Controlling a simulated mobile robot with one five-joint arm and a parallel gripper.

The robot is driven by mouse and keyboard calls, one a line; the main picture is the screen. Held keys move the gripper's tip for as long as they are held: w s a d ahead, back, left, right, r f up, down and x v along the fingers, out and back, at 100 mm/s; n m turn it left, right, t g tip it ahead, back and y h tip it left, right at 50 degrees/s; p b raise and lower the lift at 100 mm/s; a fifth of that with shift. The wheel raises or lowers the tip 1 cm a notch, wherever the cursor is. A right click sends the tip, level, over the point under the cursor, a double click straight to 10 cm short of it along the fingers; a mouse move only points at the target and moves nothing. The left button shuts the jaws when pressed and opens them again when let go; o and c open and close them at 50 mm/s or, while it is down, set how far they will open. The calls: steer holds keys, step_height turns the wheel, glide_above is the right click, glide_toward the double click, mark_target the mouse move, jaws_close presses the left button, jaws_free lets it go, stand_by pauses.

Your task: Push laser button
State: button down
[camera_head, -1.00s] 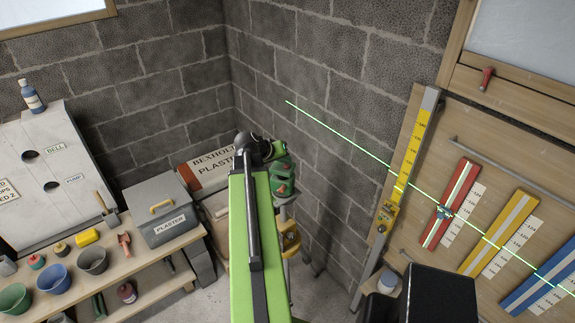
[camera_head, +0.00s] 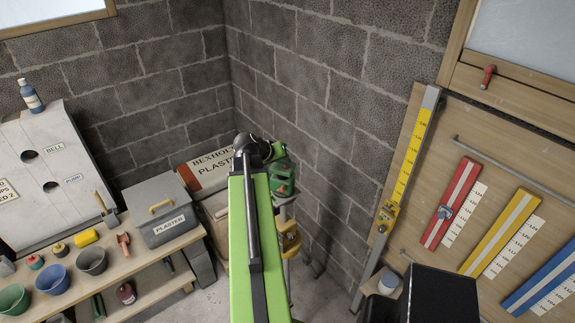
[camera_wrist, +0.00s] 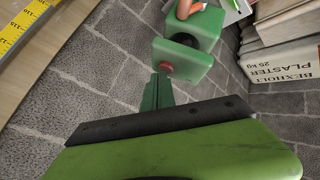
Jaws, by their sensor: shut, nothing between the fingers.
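The green laser level (camera_head: 283,178) stands in the corner by the block wall, on a yellow-fitted stand. It also shows at the top of the wrist view (camera_wrist: 192,58), with a round red button (camera_wrist: 166,68) on the face towards me. My gripper (camera_wrist: 161,80) is shut and empty. Its dark green fingers end right at the red button in the wrist view; I cannot tell whether they touch it. In the head view my arm hides most of the gripper, just left of the laser. No green laser line shows on the wall or board.
A workbench (camera_head: 150,262) with a grey box (camera_head: 165,210) and buckets is at left. At right are a yellow-scaled staff (camera_head: 408,165) and a board with red, yellow and blue rulers.

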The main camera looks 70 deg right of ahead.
mark_target(285, 167)
steer(key=shift+r+p, duration=0.4)
step_height(285, 167, up, 6)
steer(key=p, duration=0.6)
steer(key=shift+s, duration=0.1)
